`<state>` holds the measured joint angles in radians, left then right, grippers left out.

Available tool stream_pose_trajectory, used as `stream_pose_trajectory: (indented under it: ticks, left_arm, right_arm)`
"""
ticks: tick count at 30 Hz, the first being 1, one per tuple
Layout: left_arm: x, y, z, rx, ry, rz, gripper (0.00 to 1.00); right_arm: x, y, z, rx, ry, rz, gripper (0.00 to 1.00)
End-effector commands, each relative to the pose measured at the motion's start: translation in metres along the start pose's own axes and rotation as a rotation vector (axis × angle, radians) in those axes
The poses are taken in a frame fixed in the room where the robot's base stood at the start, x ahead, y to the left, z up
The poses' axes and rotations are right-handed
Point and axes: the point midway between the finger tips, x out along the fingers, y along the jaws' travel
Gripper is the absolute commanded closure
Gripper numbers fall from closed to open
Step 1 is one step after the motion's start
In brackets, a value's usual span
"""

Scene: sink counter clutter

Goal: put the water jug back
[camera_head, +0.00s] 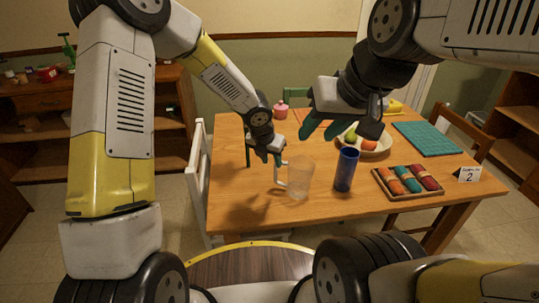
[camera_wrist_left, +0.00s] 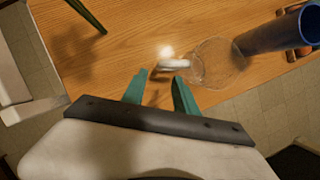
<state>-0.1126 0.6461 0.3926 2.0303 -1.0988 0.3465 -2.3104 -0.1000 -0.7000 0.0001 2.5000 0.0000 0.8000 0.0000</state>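The water jug (camera_head: 299,178) is clear with a pale handle (camera_head: 281,174) on its left side. It stands upright on the wooden table (camera_head: 245,205) near the front edge. My left gripper (camera_head: 270,158) is open and empty, just behind and left of the handle. In the left wrist view the handle (camera_wrist_left: 172,64) lies just beyond the green fingertips (camera_wrist_left: 158,77), not between them, with the jug body (camera_wrist_left: 215,62) to its right. My right gripper (camera_head: 322,130) is open and empty above the table, behind and right of the jug.
A blue cup (camera_head: 346,169) stands close to the jug's right. Further right is a tray (camera_head: 410,195) of colored rolls and a number card (camera_head: 468,174). Behind are a fruit bowl (camera_head: 372,148), a teal mat (camera_head: 427,138) and a pink pot (camera_head: 280,111). The table's front left is clear.

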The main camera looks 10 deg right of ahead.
Motion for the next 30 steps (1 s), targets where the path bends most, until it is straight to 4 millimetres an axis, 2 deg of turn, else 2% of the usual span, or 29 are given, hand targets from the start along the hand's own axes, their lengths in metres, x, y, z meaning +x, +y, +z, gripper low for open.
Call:
stream_pose_trajectory:
  ticks: [3, 10, 14, 17, 20, 24, 27, 30]
  left_arm:
    - [-0.018, 0.001, 0.001, -0.003, -0.002, 0.001, 0.65]
    - [-0.030, 0.001, 0.000, -0.003, 0.001, 0.002, 0.65]
    - [-0.047, 0.013, -0.002, -0.120, -0.004, 0.034, 0.65]
    - [-0.083, 0.038, -0.009, -0.386, -0.021, 0.096, 0.65]
    - [-0.135, 0.067, -0.024, -0.786, -0.067, 0.163, 0.65]
    - [-0.207, 0.094, -0.060, -1.418, -0.162, 0.206, 0.65]
    - [-0.253, 0.102, -0.090, -1.875, -0.238, 0.183, 0.65]
    - [-0.293, 0.101, -0.122, -2.332, -0.298, 0.110, 0.65]
  right_arm:
    - [0.000, 0.000, 0.000, 0.000, 0.000, 0.000, 0.61]
    - [0.000, 0.000, 0.000, 0.000, 0.000, 0.000, 0.61]
    - [0.000, 0.000, 0.000, 0.000, 0.000, 0.000, 0.61]
    - [0.000, 0.000, 0.000, 0.000, 0.000, 0.000, 0.61]
    - [0.000, 0.000, 0.000, 0.000, 0.000, 0.000, 0.61]
    - [0.000, 0.000, 0.000, 0.000, 0.000, 0.000, 0.61]
    - [0.000, 0.000, 0.000, 0.000, 0.000, 0.000, 0.61]
    - [0.000, 0.000, 0.000, 0.000, 0.000, 0.000, 0.61]
